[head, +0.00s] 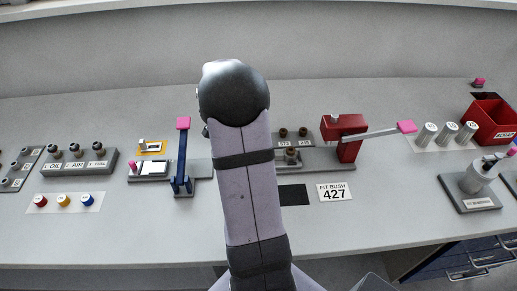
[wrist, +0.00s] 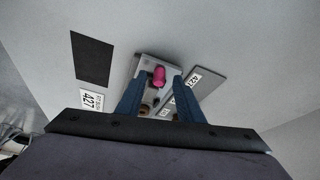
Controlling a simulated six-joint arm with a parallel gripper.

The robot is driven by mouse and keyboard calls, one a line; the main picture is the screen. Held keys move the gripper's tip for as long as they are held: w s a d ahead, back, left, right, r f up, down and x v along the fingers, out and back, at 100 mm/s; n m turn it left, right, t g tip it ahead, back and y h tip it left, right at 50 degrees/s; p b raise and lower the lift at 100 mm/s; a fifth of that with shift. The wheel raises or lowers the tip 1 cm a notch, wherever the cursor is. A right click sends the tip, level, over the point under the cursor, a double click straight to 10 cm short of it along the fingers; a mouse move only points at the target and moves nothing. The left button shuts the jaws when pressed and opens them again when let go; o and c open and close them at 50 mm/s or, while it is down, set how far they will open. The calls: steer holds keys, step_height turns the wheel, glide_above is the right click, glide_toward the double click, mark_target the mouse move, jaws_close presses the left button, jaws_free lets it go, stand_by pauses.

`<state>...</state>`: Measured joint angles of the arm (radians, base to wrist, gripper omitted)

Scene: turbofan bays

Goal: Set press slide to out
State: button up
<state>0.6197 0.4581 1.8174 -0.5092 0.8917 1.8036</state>
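The red press (head: 348,140) stands on a grey base right of my arm, with a long lever ending in a pink grip (head: 406,127). A pink knob (wrist: 159,74) on a small grey block, which may be the press slide (wrist: 146,66), shows in the wrist view. My gripper (wrist: 158,83) has its two blue fingers apart, with the knob showing between their tips. I cannot tell whether the fingers touch it or how deep they reach. My arm hides the gripper and the knob in the head view.
A labelled plate (wrist: 193,82) lies beside the block. A black pad (head: 293,195) and a 427 card (head: 334,193) lie in front of the press. A blue lever (head: 182,155) stands left of my arm. A red bin (head: 490,120) is far right.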

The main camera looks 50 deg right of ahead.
steer(key=shift+r, duration=0.1)
steer(key=b+v, duration=0.1)
steer(key=v, duration=0.6)
steer(key=shift+b, duration=0.3)
steer(key=shift+w+a, duration=0.1)
steer(key=s+a+f+n+y, duration=0.1)
steer(key=a+n, duration=0.4)
steer(key=a, duration=0.2)
steer(key=s+a+f+n+t+y+p, duration=0.1)
steer(key=a+f+n, duration=0.1)
steer(key=a+n, duration=0.4)
steer(key=s+a+f+n+t, duration=0.1)
steer(key=a+n, duration=0.5)
steer(key=a, duration=0.4)
steer(key=shift+s+a+f+y+p, duration=0.15)
steer(key=shift+f+y+p, duration=0.15)
steer(key=shift+y+p, duration=0.1)
steer(key=s+a+n, duration=0.1)
steer(key=a+n, duration=0.1)
steer(key=s+a+f+n, duration=0.1)
steer(key=s+a+n, duration=0.1)
steer(key=s+a+f+n, duration=0.1)
steer(key=a+n, duration=0.1)
steer(key=shift+s+y, duration=0.35)
steer(key=shift+y, duration=0.05)
steer(key=shift+s+a+f+n, duration=0.1)
steer(key=shift+s+a+n, duration=0.25)
steer(key=shift+n, duration=0.15)
